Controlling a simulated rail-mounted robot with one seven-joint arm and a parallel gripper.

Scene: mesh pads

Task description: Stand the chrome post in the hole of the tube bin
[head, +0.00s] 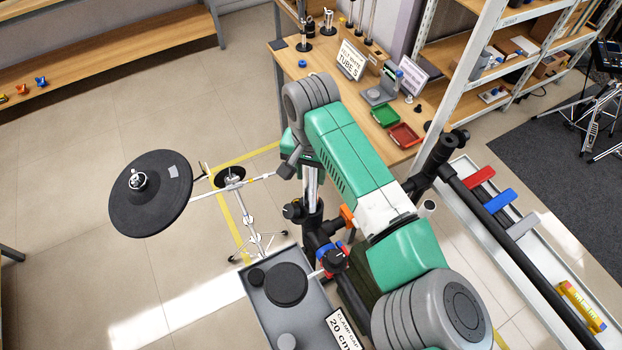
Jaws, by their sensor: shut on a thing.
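The chrome post (311,188) is upright below my wrist, left of my green arm. Its lower end meets a black upright clamp (313,216); whether it sits inside or only in front, I cannot tell. My gripper (293,158) is at the post's upper part, partly hidden by my wrist, and is shut on the post. The fingertips do not show clearly. A wooden block with upright tubes, seemingly the tube bin (376,63), stands on the far bench behind a sign reading TUBES (351,60). Its hole cannot be made out.
A black cymbal pad (150,205) and chrome stand (252,212) are left of the post. A grey tray (256,299) is in front. The wooden bench (325,72) holds green (384,116) and red (404,135) trays. A white shelf rack (470,75) rises at right.

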